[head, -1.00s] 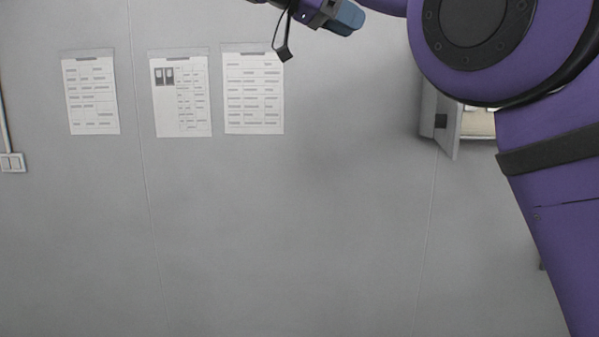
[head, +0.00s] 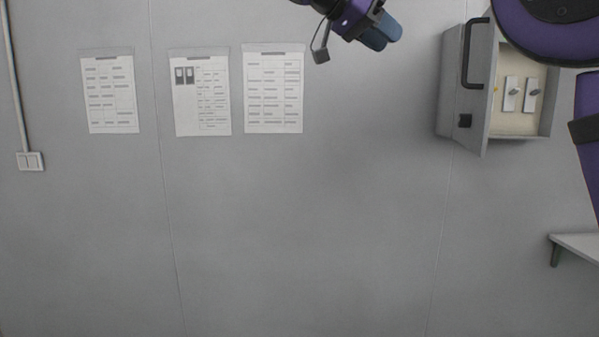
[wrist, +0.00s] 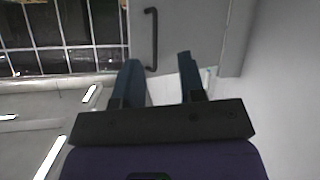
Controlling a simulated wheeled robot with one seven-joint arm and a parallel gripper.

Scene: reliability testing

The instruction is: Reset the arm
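My purple arm reaches in from the upper right in the head view. My gripper (head: 382,30) with its blue fingers is at the top of that view, right of the wall papers and left of the wall cabinet. In the wrist view my gripper (wrist: 160,62) has its two blue fingers spread apart, with nothing held between them. A grey door (wrist: 178,30) with a black handle (wrist: 151,38) shows beyond the fingers there.
A shelf (head: 580,244) juts in at right. The middle wall is bare.

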